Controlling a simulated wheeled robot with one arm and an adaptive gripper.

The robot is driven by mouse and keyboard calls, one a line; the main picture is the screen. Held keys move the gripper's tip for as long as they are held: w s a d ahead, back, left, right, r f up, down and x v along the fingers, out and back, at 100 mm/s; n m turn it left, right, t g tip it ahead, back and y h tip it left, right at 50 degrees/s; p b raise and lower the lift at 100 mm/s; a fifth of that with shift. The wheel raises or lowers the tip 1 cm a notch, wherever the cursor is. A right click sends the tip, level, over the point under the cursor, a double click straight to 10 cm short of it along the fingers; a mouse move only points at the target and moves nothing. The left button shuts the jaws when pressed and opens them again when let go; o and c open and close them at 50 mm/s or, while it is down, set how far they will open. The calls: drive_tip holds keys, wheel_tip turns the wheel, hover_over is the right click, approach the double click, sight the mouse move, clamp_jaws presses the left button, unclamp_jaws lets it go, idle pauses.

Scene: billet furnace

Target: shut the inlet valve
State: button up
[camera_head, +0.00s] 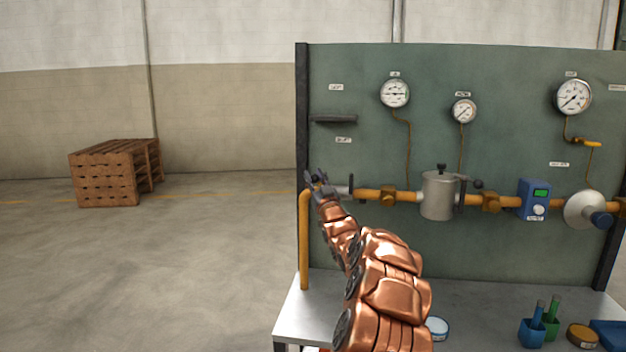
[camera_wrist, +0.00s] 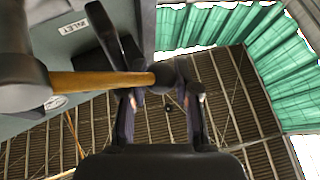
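The inlet valve shows in the wrist view as a grey body at the left edge with a yellow lever (camera_wrist: 100,81) ending in a dark round knob (camera_wrist: 165,75). In the head view it sits at the left end of the yellow pipe (camera_head: 370,194), mostly hidden by my gripper (camera_head: 318,178). In the wrist view my gripper (camera_wrist: 162,100) has its two fingers apart, with the knob at the gap between their tips. Whether a finger touches the knob I cannot tell. An INLET label (camera_wrist: 74,27) is on the panel beside it.
The green panel (camera_head: 400,245) carries gauges, a grey canister (camera_head: 438,196) and a blue meter (camera_head: 535,199). A dark bar (camera_head: 333,119) juts above my gripper. The bench (camera_head: 470,300) holds small containers at right. The floor at left is clear up to a pallet stack (camera_head: 105,180).

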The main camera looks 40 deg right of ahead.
sight(317, 181)
drive_tip(key=o, duration=0.3)
drive_tip(key=shift+s+d, duration=0.1)
drive_tip(key=shift+d, duration=0.1)
drive_tip(key=shift+s, duration=0.1)
drive_tip(key=shift+s+f, duration=0.3)
drive_tip(key=shift+s, duration=0.35)
drive_tip(key=shift+s+a+f, duration=0.25)
drive_tip(key=shift+s+a, duration=0.2)
drive_tip(key=shift+s, duration=0.1)
drive_tip(key=shift+s+a+f, duration=0.3)
drive_tip(key=shift+s+f, duration=0.25)
drive_tip(key=shift+v, duration=1.65)
drive_tip(key=shift+a, duration=0.2)
